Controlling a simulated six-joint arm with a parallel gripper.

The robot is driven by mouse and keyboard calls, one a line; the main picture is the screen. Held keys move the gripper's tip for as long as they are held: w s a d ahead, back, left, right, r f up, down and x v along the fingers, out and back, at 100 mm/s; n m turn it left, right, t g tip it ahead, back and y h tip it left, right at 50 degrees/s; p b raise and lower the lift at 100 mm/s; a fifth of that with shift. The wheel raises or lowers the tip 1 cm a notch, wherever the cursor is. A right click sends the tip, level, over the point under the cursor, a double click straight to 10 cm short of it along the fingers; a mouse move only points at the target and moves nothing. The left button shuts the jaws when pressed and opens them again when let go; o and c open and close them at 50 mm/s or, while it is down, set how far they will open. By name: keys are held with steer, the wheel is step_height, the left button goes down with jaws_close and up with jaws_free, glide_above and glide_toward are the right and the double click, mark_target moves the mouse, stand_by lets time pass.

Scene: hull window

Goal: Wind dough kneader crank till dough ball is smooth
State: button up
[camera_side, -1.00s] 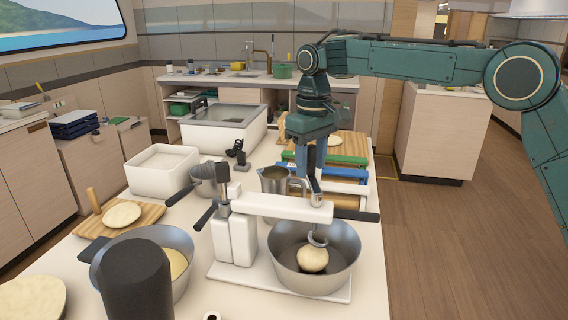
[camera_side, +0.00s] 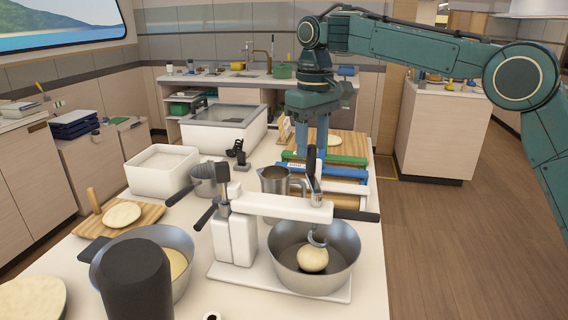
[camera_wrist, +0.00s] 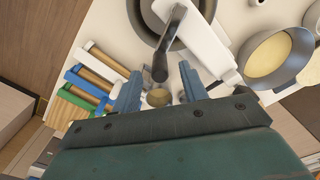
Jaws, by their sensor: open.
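The white dough kneader (camera_side: 236,240) stands on the worktop, with its horizontal arm (camera_side: 285,207) reaching over a metal bowl (camera_side: 330,268). A pale round dough ball (camera_side: 313,258) sits in the bowl under the hook (camera_side: 318,236); its surface is too small to judge. The crank (camera_side: 311,165), with a dark upright handle, stands on top of the arm.
A metal jug (camera_side: 274,184) stands close behind the kneader arm. Blue and green framed boards (camera_side: 350,172) lie behind it. A second bowl with dough (camera_side: 178,265) and a dark cylinder (camera_side: 137,280) stand at the front left. A white bin (camera_side: 160,172) is at the left.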

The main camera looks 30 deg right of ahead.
steer(key=shift+r, duration=1.2)
steer(key=shift+s+d+r, duration=0.1)
steer(key=s+d+r+t, duration=0.1)
steer(key=s+d, duration=0.2)
steer(key=s, duration=0.3)
steer(key=s+d+r+m+t, duration=0.1)
steer(key=s+d+r, duration=0.1)
steer(key=s, duration=0.3)
steer(key=s+d+r+t, duration=0.1)
steer(key=s+d, duration=0.2)
steer(key=s, duration=0.3)
steer(key=s+d+f+t, duration=0.1)
steer(key=s+f, duration=0.4)
steer(key=s, duration=0.3)
steer(key=s+d+f+m+t, duration=0.1)
steer(key=s+d+f, duration=0.1)
steer(key=s+f, duration=0.3)
steer(key=s, duration=0.4)
steer(key=shift+s+f+t, duration=0.15)
steer(key=shift+s+t, duration=0.05)
steer(key=shift+t, duration=0.1)
steer(key=shift+d, duration=0.1)
